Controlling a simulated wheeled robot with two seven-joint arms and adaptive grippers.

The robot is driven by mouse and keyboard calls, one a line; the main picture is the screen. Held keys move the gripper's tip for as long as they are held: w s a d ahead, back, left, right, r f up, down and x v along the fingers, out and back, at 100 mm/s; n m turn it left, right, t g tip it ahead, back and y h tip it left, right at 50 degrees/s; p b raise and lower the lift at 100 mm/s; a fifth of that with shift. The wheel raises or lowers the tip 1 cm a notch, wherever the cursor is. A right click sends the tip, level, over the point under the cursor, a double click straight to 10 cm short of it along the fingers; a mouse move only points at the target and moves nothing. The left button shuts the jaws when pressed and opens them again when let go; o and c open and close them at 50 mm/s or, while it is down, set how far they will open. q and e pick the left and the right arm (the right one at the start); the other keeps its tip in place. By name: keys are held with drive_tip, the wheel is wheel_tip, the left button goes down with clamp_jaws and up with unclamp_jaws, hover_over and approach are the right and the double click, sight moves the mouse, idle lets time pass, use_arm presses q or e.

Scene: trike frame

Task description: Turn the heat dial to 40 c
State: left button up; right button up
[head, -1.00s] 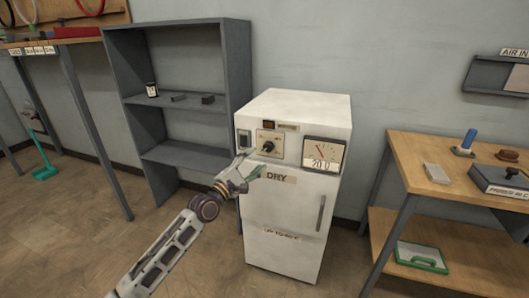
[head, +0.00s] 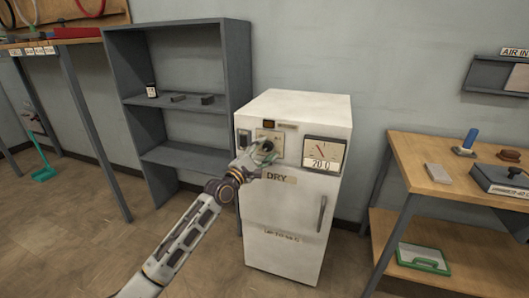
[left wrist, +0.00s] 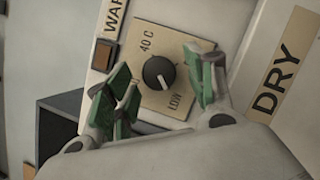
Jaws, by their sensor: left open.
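The heat dial (left wrist: 159,73) is a black round knob with a white pointer line on a tan plate (left wrist: 180,42), with "40 C" at one end and "LOW" at the other. Its pointer is turned toward the LOW side, as the left wrist view shows. My left gripper (left wrist: 158,92) is open, with green-padded fingers on either side of the dial; I cannot tell whether they touch it. In the head view the gripper (head: 258,155) is at the upper front of the white cabinet (head: 285,215) and partly hides the dial. My right gripper is not in view.
The cabinet's meter (head: 323,153) reads 20.0. A grey shelf unit (head: 178,120) stands to the left, and a wooden workbench (head: 412,165) to the right. Open floor lies in front.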

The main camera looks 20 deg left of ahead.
use_arm(q)
drive_tip(key=shift+w, duration=0.1)
drive_tip(key=shift+c, duration=0.5)
drive_tip(key=c, duration=0.9)
drive_tip(key=shift+c, duration=0.2)
